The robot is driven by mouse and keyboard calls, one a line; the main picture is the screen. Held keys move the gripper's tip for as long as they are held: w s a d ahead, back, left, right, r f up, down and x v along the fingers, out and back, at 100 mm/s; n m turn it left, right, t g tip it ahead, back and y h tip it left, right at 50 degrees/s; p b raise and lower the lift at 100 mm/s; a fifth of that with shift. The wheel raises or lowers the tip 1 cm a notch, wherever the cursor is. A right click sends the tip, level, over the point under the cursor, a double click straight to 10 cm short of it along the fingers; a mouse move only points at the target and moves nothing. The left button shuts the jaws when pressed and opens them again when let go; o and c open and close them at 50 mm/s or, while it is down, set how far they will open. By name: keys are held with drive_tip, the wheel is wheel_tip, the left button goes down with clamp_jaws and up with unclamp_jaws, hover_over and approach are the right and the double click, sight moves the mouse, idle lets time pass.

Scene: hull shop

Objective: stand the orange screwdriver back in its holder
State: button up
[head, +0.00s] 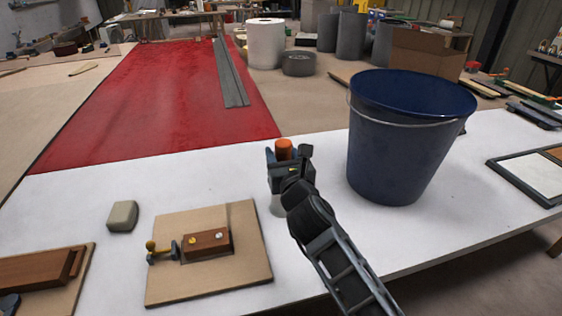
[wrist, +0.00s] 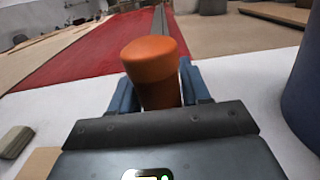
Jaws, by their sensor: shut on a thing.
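The orange screwdriver shows by its handle, in the head view (head: 284,148) and large in the wrist view (wrist: 150,62). The handle stands roughly upright between the blue fingers of my gripper (head: 285,160), which is shut on it; the gripper also shows in the wrist view (wrist: 160,92). The shaft and tip are hidden by my gripper and arm. A small pale grey, rounded thing (head: 277,207) shows just below my gripper on the white table (head: 190,190). It may be the holder, but it is mostly covered, and I cannot tell whether the screwdriver touches it.
A dark blue bucket (head: 390,150) stands close on the right. A tan board (head: 250,270) with a brown wooden block (head: 208,246) lies at front left. A grey-green block (head: 123,216) lies farther left. The white table is clear between the bucket and the red sheet (head: 160,110).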

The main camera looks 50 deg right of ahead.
drive_tip(key=shift+f, duration=0.1)
drive_tip(key=shift+f, duration=0.5)
drive_tip(key=o, duration=1.1)
drive_tip(key=shift+c, duration=0.2)
drive_tip(key=shift+r, duration=0.45)
drive_tip(key=b+v, duration=0.1)
drive_tip(key=v, duration=1.1)
